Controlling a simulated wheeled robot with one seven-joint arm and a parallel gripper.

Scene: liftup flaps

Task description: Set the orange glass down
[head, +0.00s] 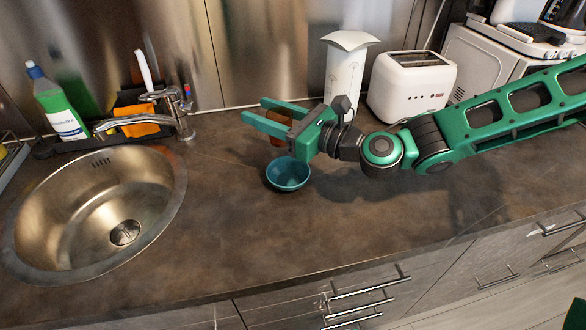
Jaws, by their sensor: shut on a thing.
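The orange glass (278,140) is in the head view, between the green fingers of my gripper (268,118). My gripper is shut on it and points left over the counter, behind a teal bowl (288,174). Much of the glass is hidden by the nearer finger and the gripper body. I cannot tell whether its base touches the counter (225,225).
A sink (60,225) with a tap (178,110) is on the left, with a green bottle (60,110) behind it. A white paper-towel-like stand (345,75) and a toaster (412,85) stand behind my arm. The counter front is clear.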

